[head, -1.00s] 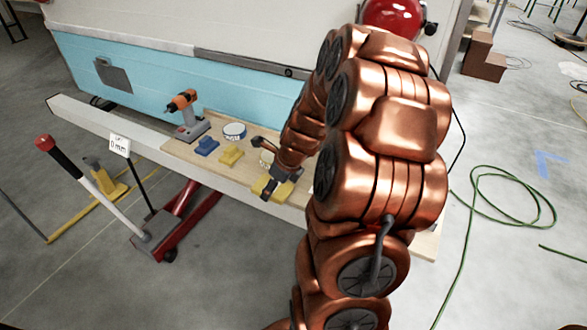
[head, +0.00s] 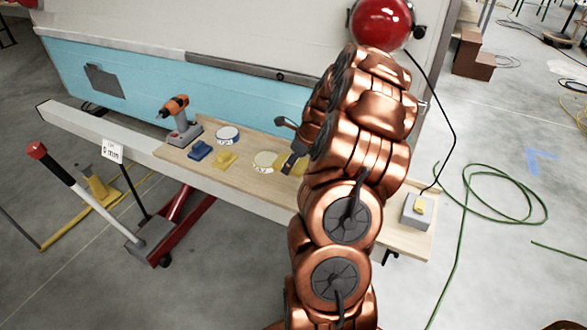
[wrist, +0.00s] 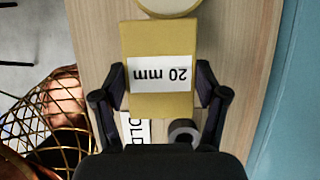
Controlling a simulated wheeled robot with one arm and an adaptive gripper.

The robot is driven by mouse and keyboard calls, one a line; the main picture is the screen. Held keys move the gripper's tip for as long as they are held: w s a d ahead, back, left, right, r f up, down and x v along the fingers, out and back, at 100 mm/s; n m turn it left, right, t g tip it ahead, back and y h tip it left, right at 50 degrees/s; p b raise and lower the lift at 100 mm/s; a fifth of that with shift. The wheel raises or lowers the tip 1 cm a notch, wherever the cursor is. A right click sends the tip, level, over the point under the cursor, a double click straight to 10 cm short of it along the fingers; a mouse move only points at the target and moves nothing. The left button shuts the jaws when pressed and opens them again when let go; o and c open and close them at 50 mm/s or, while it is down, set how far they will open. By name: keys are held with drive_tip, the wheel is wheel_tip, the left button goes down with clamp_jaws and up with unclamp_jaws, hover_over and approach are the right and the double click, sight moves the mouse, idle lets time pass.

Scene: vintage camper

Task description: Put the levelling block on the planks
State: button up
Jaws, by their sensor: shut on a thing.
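A yellow levelling block (wrist: 158,40) marked "20 mm" lies between the two dark fingers of my gripper (wrist: 161,72) in the wrist view. The fingers are shut on its sides. In the head view my gripper (head: 291,142) is over the light wooden boards (head: 335,208), partly hidden by my copper arm. A bit of the yellow block (head: 284,168) shows beside it. I cannot tell how high it is above the wood. A pale round disc (head: 265,162) lies just left of it.
A smaller yellow block (head: 225,160), a blue block (head: 200,150), a white-topped tin (head: 228,135) and a drill (head: 180,125) occupy the boards' left part. A grey box (head: 415,220) with a yellow top piece stands at the right end. The blue camper wall (head: 230,95) is behind.

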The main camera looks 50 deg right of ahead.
sight(293, 169)
drive_tip(key=shift+w+d, duration=0.1)
drive_tip(key=shift+d, duration=0.15)
drive_tip(key=shift+f, duration=1.8)
drive_tip(key=shift+f, duration=0.1)
drive_tip(key=o, duration=1.2)
drive_tip(key=shift+o, duration=0.2)
drive_tip(key=v, duration=1.2)
